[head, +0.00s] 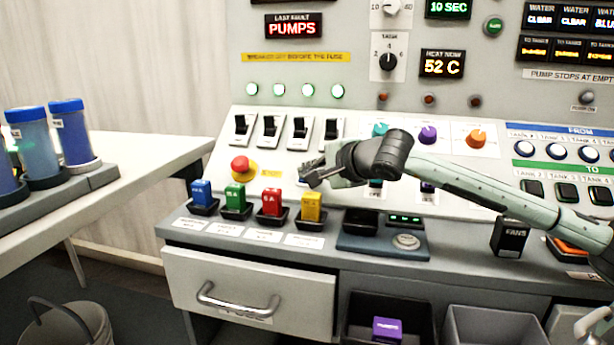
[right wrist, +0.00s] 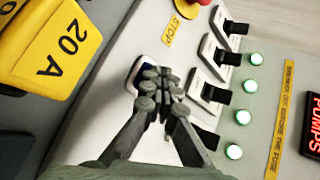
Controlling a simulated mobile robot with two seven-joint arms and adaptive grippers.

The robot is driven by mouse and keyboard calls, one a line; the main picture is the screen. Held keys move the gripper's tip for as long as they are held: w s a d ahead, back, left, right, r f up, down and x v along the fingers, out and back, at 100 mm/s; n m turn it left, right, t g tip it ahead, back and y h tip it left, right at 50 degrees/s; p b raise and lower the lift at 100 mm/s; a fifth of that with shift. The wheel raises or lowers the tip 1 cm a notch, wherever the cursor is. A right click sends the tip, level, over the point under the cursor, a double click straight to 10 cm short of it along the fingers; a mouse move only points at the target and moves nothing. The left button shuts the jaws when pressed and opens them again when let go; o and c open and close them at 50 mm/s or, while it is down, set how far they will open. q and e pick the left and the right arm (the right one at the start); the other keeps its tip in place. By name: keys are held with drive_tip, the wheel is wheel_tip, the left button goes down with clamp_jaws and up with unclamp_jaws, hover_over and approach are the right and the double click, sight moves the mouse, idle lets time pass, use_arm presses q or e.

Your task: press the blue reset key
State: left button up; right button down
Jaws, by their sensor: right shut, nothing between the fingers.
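The blue reset key (right wrist: 139,72) shows in the right wrist view as a small dark blue patch in a pale surround, mostly hidden behind my fingertips. My right gripper (right wrist: 157,78) is shut and empty, its fingertips over the key; I cannot tell whether they touch it. In the head view my right gripper (head: 312,175) reaches in from the right to the sloped panel, between the red stop button (head: 241,166) and the coloured knobs, and largely covers the key's place. My left gripper is not in view.
Blue, green, red and yellow fuses (head: 312,207) stand in holders just in front of the gripper. Black breaker switches (head: 301,128) are behind it, with lit green lamps (head: 308,90) above. A drawer (head: 247,284) is below. Blue-capped cylinders (head: 75,138) stand on the left bench.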

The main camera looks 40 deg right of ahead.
drive_tip(key=shift+s+a+r, duration=0.35)
drive_tip(key=shift+a+r, duration=0.05)
drive_tip(key=shift+r, duration=0.25)
drive_tip(key=r, duration=0.1)
drive_tip(key=s+a+r, duration=0.1)
drive_tip(key=s+a+r+p, duration=0.1)
drive_tip(key=r, duration=0.1)
drive_tip(key=shift+a, duration=0.15)
idle(0.3)
drive_tip(key=shift+f, duration=0.15)
idle(0.7)
